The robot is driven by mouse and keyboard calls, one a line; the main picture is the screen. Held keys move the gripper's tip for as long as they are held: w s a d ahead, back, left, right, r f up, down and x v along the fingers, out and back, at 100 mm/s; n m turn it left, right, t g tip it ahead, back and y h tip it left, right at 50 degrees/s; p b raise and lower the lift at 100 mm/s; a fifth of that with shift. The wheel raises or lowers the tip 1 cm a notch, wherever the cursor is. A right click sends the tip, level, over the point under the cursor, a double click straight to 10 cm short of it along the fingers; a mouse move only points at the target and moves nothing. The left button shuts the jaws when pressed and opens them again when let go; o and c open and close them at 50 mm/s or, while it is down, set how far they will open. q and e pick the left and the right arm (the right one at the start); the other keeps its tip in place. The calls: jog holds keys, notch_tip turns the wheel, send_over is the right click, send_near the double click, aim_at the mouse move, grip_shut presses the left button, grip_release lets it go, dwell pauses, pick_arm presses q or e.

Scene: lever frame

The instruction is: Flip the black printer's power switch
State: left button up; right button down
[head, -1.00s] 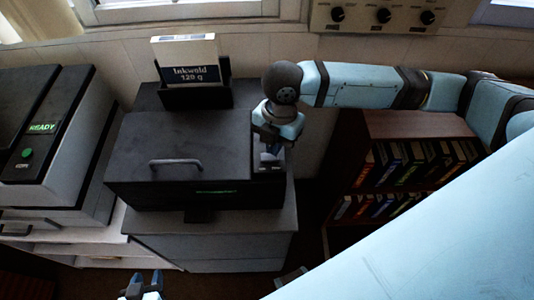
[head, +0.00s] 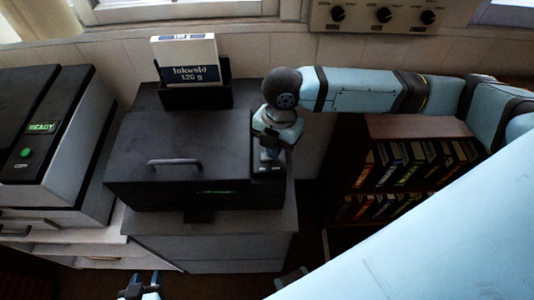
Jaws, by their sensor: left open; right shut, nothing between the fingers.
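The black printer (head: 180,135) stands on a grey cabinet, with a handle on its front lid and a small green display on its front edge. A box of paper labelled "Inkwold 120 g" (head: 188,62) stands in its rear tray. A small control strip (head: 268,172) lies at the printer's right side. My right gripper (head: 269,158) points down at this strip, shut and empty; its tips are at or just above the strip. The power switch is too small and partly hidden to make out. My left gripper (head: 142,280) is open and empty at the bottom edge, in front of the cabinet.
A copier (head: 50,150) with a green READY display and green button stands at the left. A brown bookshelf (head: 410,130) with several binders is at the right, beneath my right arm. A panel with knobs (head: 383,15) is on the back wall.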

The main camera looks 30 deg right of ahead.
jog(key=shift+f, duration=0.2)
notch_tip(320, 180, up, 4)
jog(key=p, duration=0.4)
jog(key=shift+p, duration=0.3)
jog(key=shift+r+p, duration=0.95)
jog(key=shift+p, duration=0.15)
jog(key=shift+r+p, duration=0.65)
jog(key=shift+p, duration=0.15)
jog(key=shift+f, duration=0.1)
